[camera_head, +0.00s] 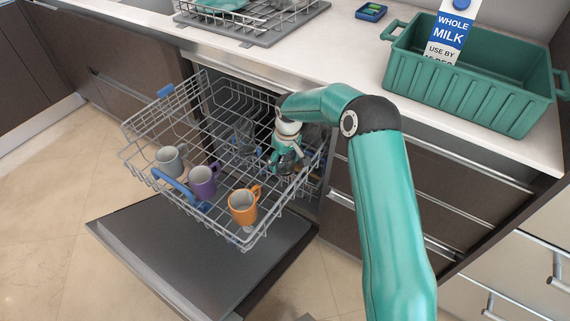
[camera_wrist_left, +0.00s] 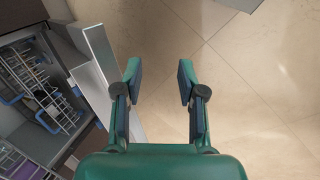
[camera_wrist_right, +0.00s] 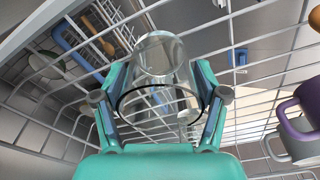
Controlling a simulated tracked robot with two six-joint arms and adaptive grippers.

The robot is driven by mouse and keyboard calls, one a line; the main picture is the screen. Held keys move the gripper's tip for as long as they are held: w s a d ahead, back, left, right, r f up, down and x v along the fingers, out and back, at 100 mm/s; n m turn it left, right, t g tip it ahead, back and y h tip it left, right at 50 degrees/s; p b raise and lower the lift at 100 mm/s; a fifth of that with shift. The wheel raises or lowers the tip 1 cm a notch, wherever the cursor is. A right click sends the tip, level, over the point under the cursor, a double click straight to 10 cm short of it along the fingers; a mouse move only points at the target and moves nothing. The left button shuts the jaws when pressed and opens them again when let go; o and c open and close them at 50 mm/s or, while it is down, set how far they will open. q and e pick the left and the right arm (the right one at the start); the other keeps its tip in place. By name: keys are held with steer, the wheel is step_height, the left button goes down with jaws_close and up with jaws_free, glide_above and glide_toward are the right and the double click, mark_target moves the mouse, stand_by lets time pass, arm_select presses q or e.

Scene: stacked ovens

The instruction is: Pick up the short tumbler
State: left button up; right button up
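A clear glass tumbler (camera_wrist_right: 160,58) stands out in the right wrist view, between the two fingers of my right gripper (camera_wrist_right: 163,75). The fingers are spread wide, one on each side of the glass; I cannot tell whether the pads touch it. In the head view my right gripper (camera_head: 285,152) reaches down into the right part of the upper dishwasher rack, and partly hides this glass. Another clear glass (camera_head: 243,138) stands to its left in the rack. My left gripper (camera_wrist_left: 159,82) is open and empty above the floor.
The wire rack (camera_head: 140,128) is pulled out over the lowered door (camera_head: 190,260). A grey mug (camera_head: 169,160), a purple mug (camera_head: 202,182) and an orange mug (camera_head: 243,206) stand along its front. A green crate (camera_head: 460,95) with a milk carton (camera_head: 452,32) is on the counter.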

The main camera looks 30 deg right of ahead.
steer(key=c, duration=0.8)
steer(key=shift+c, duration=0.5)
steer(key=shift+w+r, duration=0.1)
steer(key=shift+r, duration=0.05)
